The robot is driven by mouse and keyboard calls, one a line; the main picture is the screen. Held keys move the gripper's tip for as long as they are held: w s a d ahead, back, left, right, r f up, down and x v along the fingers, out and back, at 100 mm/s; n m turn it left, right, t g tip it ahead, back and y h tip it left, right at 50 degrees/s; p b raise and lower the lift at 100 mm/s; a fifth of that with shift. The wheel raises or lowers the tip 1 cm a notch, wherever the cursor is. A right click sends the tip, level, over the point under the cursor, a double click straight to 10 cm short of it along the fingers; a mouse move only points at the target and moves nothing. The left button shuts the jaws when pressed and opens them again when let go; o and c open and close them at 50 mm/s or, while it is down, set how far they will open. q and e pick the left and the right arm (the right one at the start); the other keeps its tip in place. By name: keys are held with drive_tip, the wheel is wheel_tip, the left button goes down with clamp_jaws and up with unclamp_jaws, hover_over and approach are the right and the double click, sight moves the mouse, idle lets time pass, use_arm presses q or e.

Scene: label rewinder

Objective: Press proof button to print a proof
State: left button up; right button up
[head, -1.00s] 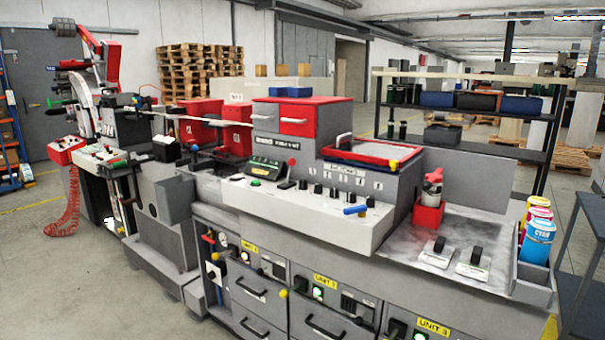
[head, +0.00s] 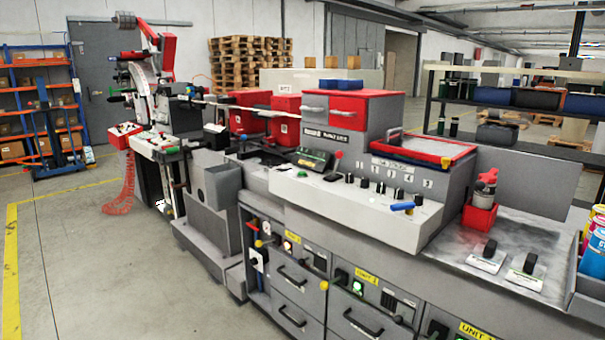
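The label machine (head: 330,215) runs from the left back to the right front. Its sloped control panel (head: 345,200) carries a small dark display (head: 313,158), a green button (head: 302,174), a row of black knobs (head: 380,187) and a blue handle (head: 402,206). A red knob (head: 338,154) stands beside the display. Another control panel with small red and green buttons (head: 150,141) is on the rewinder end at the left. Button labels are too small to read, so I cannot tell which is the proof button. Neither of my grippers is in view.
Open grey floor (head: 85,265) with a yellow line (head: 12,260) lies left of the machine. A blue and orange shelf rack (head: 40,110) stands at the far left. Stacked pallets (head: 250,62) are behind. Ink cans (head: 597,230) sit at the right edge. A coiled red hose (head: 123,190) hangs from the rewinder end.

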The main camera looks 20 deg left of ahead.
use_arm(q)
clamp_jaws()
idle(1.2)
